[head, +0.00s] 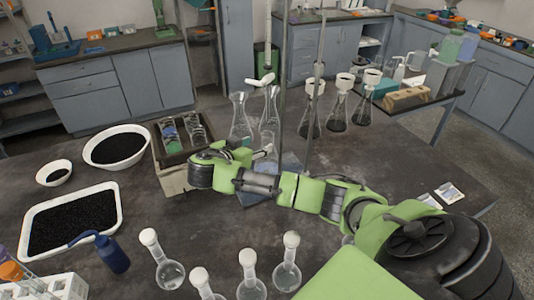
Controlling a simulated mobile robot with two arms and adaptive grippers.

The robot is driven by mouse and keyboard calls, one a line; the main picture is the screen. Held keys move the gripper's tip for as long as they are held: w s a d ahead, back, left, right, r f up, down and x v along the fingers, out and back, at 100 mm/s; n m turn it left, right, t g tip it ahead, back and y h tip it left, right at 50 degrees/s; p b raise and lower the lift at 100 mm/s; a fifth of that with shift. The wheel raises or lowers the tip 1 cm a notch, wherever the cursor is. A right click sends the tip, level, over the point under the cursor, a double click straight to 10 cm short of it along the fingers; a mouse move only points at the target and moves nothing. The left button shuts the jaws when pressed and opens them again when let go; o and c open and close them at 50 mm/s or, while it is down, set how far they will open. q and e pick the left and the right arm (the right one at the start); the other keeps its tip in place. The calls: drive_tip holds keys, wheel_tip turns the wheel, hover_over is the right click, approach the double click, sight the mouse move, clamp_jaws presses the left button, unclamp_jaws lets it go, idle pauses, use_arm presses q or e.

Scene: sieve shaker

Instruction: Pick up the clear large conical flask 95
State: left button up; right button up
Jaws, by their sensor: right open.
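Two clear conical flasks stand close together near the middle of the dark table: a tall one on the left (240,122) and one on the right (270,112). No label is readable, so I cannot tell which is number 95. My right arm reaches in from the lower right and bends back at the wrist. Its gripper (262,151) is open, just in front of the flasks and close to their lower parts. The arm and gripper partly hide the flask bases; I cannot tell if they touch. My left gripper is not in view.
Several dark-bottomed flasks with white funnels (339,106) stand behind on the right, near metal stand rods (317,85). Several round stoppered flasks (169,272) stand in front. Trays of black grains (118,190) and a blue bottle (112,254) are on the left. The table's right side is mostly free.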

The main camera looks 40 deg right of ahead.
sight(265, 140)
drive_tip(key=x, duration=0.4)
drive_tip(key=shift+s+p, duration=0.1)
drive_tip(key=shift+p, duration=0.2)
drive_tip(key=shift+d, duration=0.2)
drive_tip(key=p+x, duration=0.1)
drive_tip(key=x, duration=0.1)
drive_tip(key=p+x, duration=0.1)
drive_tip(key=x, duration=0.1)
drive_tip(key=shift+w+d, duration=0.1)
drive_tip(key=shift+w, duration=0.3)
drive_tip(key=shift+w+d+f, duration=0.15)
drive_tip(key=shift+d+f, duration=0.15)
drive_tip(key=shift+d, duration=0.05)
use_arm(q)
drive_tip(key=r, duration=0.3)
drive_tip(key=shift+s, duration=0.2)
use_arm(e)
clamp_jaws()
